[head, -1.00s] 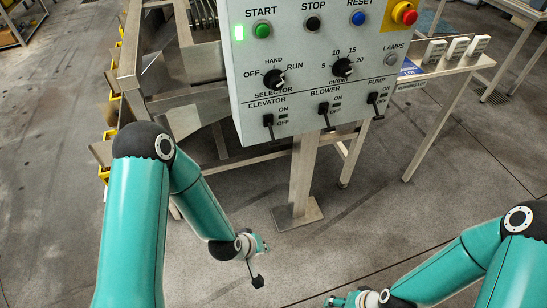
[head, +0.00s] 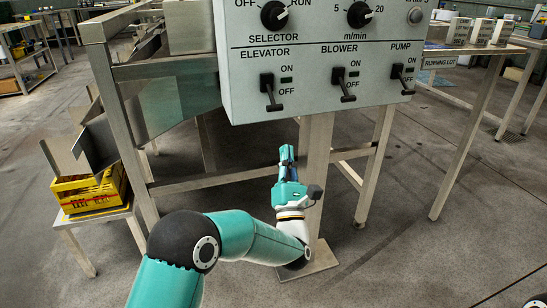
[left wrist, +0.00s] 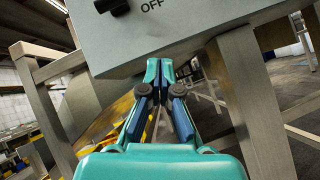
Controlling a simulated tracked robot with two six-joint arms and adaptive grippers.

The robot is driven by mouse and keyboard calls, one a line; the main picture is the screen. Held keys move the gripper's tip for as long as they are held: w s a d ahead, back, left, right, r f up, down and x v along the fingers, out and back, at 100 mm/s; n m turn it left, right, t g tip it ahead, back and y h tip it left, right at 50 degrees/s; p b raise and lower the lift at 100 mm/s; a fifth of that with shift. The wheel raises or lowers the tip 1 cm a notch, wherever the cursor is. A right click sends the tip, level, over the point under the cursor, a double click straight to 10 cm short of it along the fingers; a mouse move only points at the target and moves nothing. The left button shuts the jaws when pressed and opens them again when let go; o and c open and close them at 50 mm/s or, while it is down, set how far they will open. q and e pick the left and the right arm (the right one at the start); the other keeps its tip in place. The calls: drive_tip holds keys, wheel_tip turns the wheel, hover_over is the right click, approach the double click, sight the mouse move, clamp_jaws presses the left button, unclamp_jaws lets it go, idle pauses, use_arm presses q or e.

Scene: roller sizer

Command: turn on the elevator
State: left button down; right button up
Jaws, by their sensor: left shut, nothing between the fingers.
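The grey control box (head: 236,80) hangs in front of me. Its ELEVATOR switch (head: 270,92) is a black lever at the lower left, pointing down toward OFF. The BLOWER switch (head: 343,84) and PUMP switch (head: 403,78) beside it also point down. My left gripper (head: 287,158) is shut and empty, pointing up below the box, apart from the lever. In the left wrist view its closed fingertips (left wrist: 159,68) are just below the box's lower edge, and a black lever end (left wrist: 113,5) shows at the top beside an OFF label.
A steel post (head: 318,165) stands right behind my left gripper. A steel frame (head: 120,130) is at left, with a yellow crate (head: 92,193) on a low stand. A table with white boxes (head: 480,32) is at right. The floor at right is clear.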

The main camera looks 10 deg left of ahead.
use_arm(q)
drive_tip(key=s+n+y+b, duration=0.1)
drive_tip(key=n+y, duration=0.1)
drive_tip(key=n, duration=0.1)
drive_tip(key=s+n+y+b, duration=0.1)
drive_tip(key=n+y, duration=0.2)
drive_tip(key=s+r+n+y+b, duration=0.1)
drive_tip(key=n+y, duration=0.1)
drive_tip(key=n, duration=0.1)
drive_tip(key=shift+s+b, duration=0.2)
drive_tip(key=shift+b, duration=0.2)
use_arm(e)
wheel_tip(320, 180, down, 6)
